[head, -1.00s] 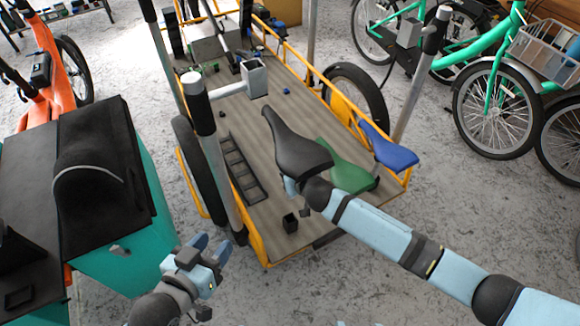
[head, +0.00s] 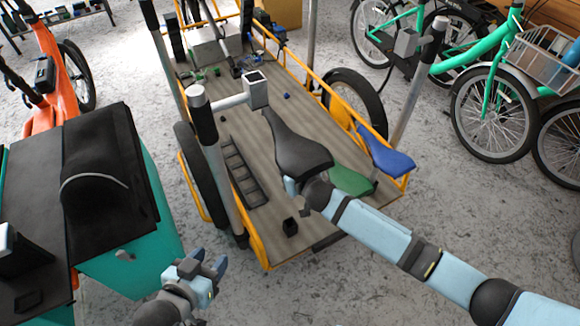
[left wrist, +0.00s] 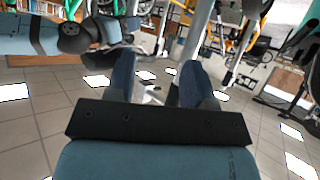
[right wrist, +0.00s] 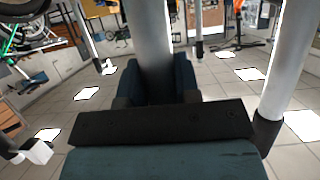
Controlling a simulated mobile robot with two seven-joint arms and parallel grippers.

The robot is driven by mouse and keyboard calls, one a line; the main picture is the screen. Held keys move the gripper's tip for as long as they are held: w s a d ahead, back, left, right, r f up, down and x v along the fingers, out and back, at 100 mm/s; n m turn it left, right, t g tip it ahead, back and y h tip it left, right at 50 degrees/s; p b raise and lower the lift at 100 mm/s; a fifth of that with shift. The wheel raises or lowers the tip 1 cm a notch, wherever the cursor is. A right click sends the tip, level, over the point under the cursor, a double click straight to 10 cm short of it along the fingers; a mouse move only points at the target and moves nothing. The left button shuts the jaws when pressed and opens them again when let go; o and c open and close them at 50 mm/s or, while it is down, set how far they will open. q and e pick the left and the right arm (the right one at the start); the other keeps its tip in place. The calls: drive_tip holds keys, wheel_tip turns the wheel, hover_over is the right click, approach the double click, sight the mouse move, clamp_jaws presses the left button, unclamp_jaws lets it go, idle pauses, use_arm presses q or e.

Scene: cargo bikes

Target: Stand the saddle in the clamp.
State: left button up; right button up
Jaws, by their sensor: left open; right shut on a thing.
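The black saddle (head: 299,152) is level in the head view, its nose pointing up the picture towards the clamp. My right gripper (head: 296,186) is under its rear, mostly hidden by it. In the right wrist view my right gripper (right wrist: 155,90) is shut on a thick grey upright post (right wrist: 147,35), apparently the saddle's. The grey square clamp (head: 256,91) with an open top sits on a side arm of a stand. The saddle's nose reaches its lower edge in the picture; I cannot tell whether they touch. My left gripper (head: 209,261) is open and empty, low left of centre.
The stand's upright (head: 208,140) rises beside the orange-railed cargo deck (head: 262,205). A green saddle (head: 350,181) and a blue saddle (head: 387,158) are right of the black one. A teal cargo box (head: 140,235) stands at left. Green bicycles (head: 490,95) stand at right.

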wheel_tip(320, 180, up, 5)
drive_tip(key=p, duration=0.4)
drive_tip(key=shift+r+p, duration=0.1)
drive_tip(key=shift+p, duration=0.2)
use_arm(q)
drive_tip(key=shift+s+a+r+g+y, duration=0.15)
drive_tip(key=shift+s+a+g+y, duration=0.1)
drive_tip(key=shift+a+g+y, duration=0.2)
drive_tip(key=shift+r, duration=0.2)
idle(0.3)
